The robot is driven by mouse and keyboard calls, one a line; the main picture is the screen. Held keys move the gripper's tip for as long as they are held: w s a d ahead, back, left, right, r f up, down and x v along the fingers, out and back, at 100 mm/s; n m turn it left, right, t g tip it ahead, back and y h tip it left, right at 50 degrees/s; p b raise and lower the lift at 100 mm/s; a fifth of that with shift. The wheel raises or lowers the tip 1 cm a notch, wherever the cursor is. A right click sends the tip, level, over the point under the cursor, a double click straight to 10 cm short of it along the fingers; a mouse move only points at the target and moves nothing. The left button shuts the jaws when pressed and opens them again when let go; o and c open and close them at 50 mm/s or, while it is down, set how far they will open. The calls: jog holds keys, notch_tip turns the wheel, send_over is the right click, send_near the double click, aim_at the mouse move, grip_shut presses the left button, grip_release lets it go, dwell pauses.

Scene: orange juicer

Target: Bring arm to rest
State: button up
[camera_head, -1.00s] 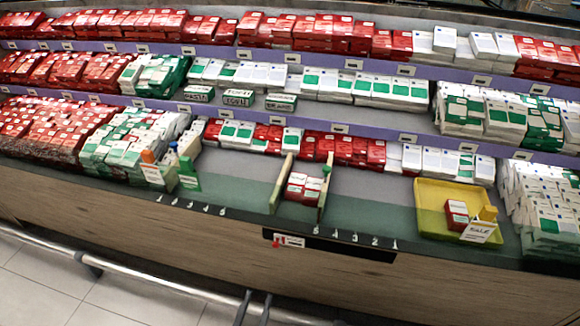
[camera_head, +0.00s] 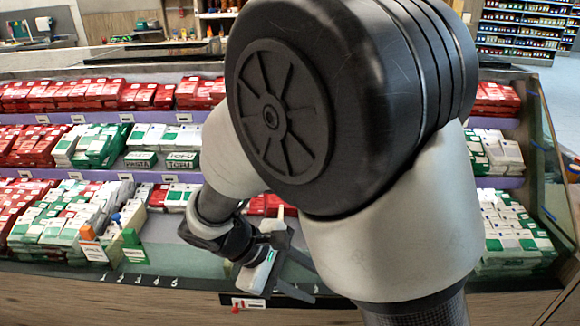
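My arm fills the middle and right of the head view, with a large black joint and pale grey links. My gripper (camera_head: 312,281) is low in the middle, in front of the display counter's front strip. Its white hand (camera_head: 258,272) is tilted and its two dark fingers point right, spread apart. I see nothing between them. The gripper looks open and empty, though the arm link covers the area just right of the fingertips.
Stepped shelves hold red boxes (camera_head: 75,97) and white-green packets (camera_head: 60,215). An orange-capped item (camera_head: 88,233) and a green card (camera_head: 134,246) stand at the left front. A black label strip (camera_head: 243,302) is below the gripper.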

jog(key=s+d+r+m+t+y, duration=0.2)
jog(key=s+d+r+m+y, duration=0.3)
jog(key=r, duration=0.3)
jog(key=s+d+r+m+t+y, duration=0.2)
jog(key=s+d+r+m+y, duration=0.15)
jog(key=d+r+m, duration=0.35)
notch_tip(320, 180, up, 24)
jog(key=a+p, duration=0.1)
jog(key=p, duration=2.1)
jog(key=shift+a+p, duration=0.2)
jog(key=shift+p, duration=0.1)
jog(key=shift+s+f+h, duration=0.1)
jog(key=shift+f+h, duration=0.05)
jog(key=shift+h, duration=0.1)
